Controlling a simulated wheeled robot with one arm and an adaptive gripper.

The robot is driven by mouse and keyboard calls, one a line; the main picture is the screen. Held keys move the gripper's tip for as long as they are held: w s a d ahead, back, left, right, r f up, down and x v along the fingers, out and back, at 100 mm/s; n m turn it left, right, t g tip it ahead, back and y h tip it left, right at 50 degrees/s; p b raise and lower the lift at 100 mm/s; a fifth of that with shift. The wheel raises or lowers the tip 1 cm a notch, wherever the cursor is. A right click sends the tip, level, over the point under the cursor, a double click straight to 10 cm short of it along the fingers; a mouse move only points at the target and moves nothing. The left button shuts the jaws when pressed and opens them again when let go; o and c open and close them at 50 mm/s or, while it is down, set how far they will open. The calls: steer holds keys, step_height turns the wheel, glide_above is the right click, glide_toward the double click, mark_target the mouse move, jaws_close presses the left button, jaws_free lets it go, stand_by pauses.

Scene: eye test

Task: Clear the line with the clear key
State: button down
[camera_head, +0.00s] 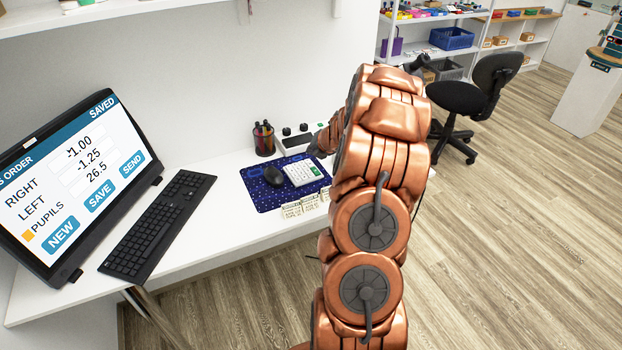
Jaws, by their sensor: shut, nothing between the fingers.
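A small white keypad (303,172) lies on a dark blue dotted mat (262,200) on the desk. It has rows of pale keys and a green patch near its right side. The key labels are too small to read, so I cannot tell which one is the clear key. My gripper (316,151) is small and dark at the end of my copper arm, just above and behind the keypad's right far corner. It is shut and empty, and my arm partly hides it. I cannot tell whether it touches anything.
A black mouse (273,176) sits left of the keypad. Behind are a pen cup (264,140) and a white device (295,142). Small labelled cards (301,207) line the mat's front. A keyboard (160,225) and a monitor (75,185) reading "SAVED" stand left.

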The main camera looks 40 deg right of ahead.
steer(key=b, duration=0.6)
glide_above(312, 175)
steer(key=shift+s+f, duration=0.1)
steer(key=shift+f, duration=2.35)
steer(key=shift+f+b, duration=0.5)
steer(key=shift+f, duration=0.7)
steer(key=shift+f, duration=0.9)
steer(key=shift+r+p, duration=0.95)
steer(key=shift+p, duration=0.3)
step_height(312, 175, up, 5)
steer(key=p, duration=0.6)
steer(key=shift+a, duration=0.1)
